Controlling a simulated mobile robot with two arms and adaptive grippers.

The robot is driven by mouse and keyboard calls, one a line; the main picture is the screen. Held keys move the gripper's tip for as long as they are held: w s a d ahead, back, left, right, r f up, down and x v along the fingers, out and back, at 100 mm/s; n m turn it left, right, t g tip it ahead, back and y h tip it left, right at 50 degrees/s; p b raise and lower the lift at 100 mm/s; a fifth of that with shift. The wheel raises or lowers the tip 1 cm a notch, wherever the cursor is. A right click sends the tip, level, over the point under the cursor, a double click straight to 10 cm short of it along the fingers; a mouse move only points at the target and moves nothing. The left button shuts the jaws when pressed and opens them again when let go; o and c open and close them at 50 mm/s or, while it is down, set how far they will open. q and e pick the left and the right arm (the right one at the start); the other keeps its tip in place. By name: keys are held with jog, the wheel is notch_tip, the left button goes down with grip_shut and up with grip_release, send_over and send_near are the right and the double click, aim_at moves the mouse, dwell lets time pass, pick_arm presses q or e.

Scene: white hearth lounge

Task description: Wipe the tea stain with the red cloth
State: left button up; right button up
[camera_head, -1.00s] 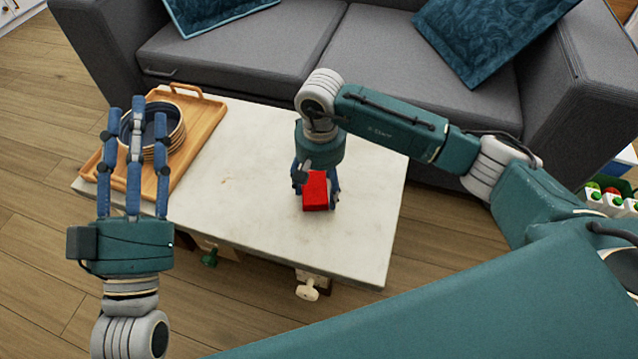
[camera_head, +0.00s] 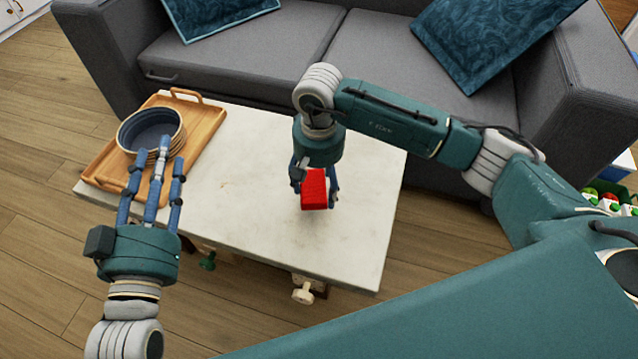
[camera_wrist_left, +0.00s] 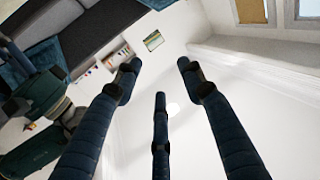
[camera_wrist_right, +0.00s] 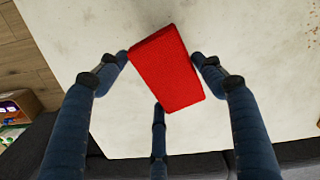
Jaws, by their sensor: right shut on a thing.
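The red cloth (camera_head: 314,190) is a folded block held in my right gripper (camera_head: 316,176), over the right-hand part of the white table top (camera_head: 340,240). In the right wrist view the cloth (camera_wrist_right: 168,70) sits between the fingers; I cannot tell whether it touches the table. A faint brownish stain (camera_head: 226,183) marks the table left of the cloth. Brown specks (camera_wrist_right: 314,38) also show at the right edge of the right wrist view. My left gripper (camera_head: 158,160) is open and empty, with fingers spread, in front of the table's left part.
A wooden tray (camera_head: 205,125) with stacked dark bowls (camera_head: 150,128) stands on the table's left end. A grey sofa (camera_head: 235,45) with blue cushions lies behind the table. The table between tray and cloth is clear.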

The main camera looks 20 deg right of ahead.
jog(key=shift+r+p, duration=0.35)
jog(key=shift+r, duration=0.3)
jog(key=shift+r+p, duration=0.35)
jog(key=shift+r, duration=0.2)
jog(key=shift+r+p, duration=0.3)
jog(key=shift+r, duration=0.3)
pick_arm(q)
jog(key=s+a+f+g+y, duration=0.1)
jog(key=s+f+g, duration=0.1)
jog(key=f, duration=0.5)
jog(key=s+a+f+g+y, duration=0.1)
jog(key=s+f+g, duration=0.2)
jog(key=f+g, duration=0.2)
jog(key=shift+s+a+f+n+y+p, duration=0.2)
jog(key=shift+a+f+n+y+p, duration=0.15)
jog(key=shift+f, duration=0.9)
pick_arm(e)
jog(key=shift+r, duration=0.6)
